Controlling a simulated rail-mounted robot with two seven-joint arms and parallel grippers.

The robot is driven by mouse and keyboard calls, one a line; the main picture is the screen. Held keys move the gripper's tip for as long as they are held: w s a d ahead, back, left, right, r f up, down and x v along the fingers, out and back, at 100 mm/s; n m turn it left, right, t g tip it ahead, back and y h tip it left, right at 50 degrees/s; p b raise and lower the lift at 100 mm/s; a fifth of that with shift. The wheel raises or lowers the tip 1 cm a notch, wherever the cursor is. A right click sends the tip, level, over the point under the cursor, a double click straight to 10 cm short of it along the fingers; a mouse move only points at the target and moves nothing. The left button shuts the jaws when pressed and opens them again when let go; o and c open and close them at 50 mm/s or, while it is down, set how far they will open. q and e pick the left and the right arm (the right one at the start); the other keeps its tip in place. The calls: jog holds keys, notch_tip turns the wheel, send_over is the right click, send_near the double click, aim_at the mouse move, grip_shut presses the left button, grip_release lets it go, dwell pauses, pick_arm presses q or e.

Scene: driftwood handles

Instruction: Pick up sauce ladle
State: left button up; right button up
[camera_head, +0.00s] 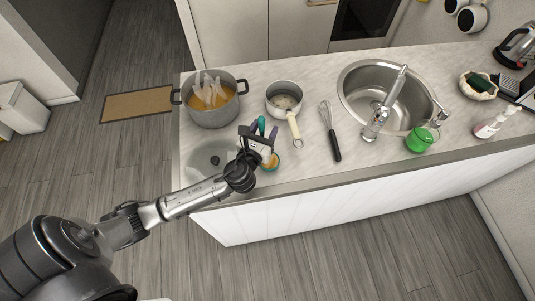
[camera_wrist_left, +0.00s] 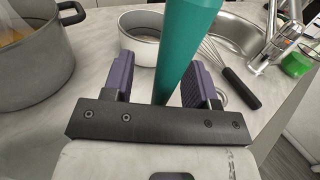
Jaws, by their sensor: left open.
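A teal handle (camera_wrist_left: 184,50), which looks like the sauce ladle's, stands between the open fingers of my left gripper (camera_wrist_left: 151,80) in the left wrist view. There is a visible gap to the purple pad on each side, and its top runs out of that view. In the head view, my left gripper (camera_head: 262,130) is over the counter's front left part, with a bit of the teal handle (camera_head: 261,124) between its pads. A small round thing with orange content (camera_head: 271,161) shows just below the gripper, partly hidden. I cannot tell whether it joins the handle. My right gripper is not in view.
A grey pot (camera_head: 213,115) stands behind the gripper, and a saucepan (camera_head: 284,94) with a cream handle is beside it. A glass lid (camera_head: 203,160) lies at the front left. A whisk (camera_head: 331,125) and the sink (camera_head: 364,82) are to the right.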

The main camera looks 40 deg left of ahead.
pick_arm(q)
jog(key=shift+c, duration=0.5)
grip_shut()
